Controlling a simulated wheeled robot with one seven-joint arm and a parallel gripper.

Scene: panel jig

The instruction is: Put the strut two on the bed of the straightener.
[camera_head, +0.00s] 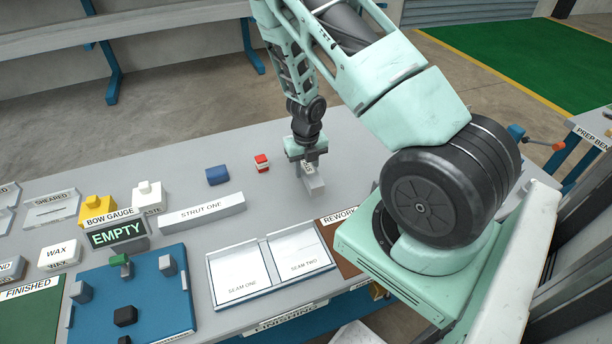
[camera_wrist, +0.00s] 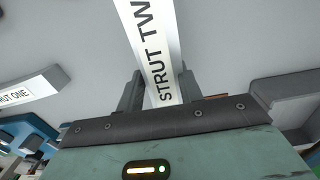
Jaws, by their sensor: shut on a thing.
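Strut two is a long pale bar lettered "STRUT TW…" on its white face; it shows between the fingers in the wrist view (camera_wrist: 150,45) and below the gripper in the head view (camera_head: 315,187). My gripper (camera_head: 308,164) is shut on strut two, over the grey bench right of strut one. Both fingers flank the bar in the wrist view. I cannot tell whether the bar touches the bench. No thing labelled as the straightener can be read; a blue part with an orange handle (camera_head: 541,144) sits at right, partly behind my arm.
Strut one (camera_head: 202,214) lies left of my gripper. A blue block (camera_head: 217,175) and a red-and-white block (camera_head: 262,163) stand behind it. The seam tray (camera_head: 262,290), bow gauge (camera_head: 97,211) and blue pegged plate (camera_head: 140,310) fill the front and left. The bench's back middle is clear.

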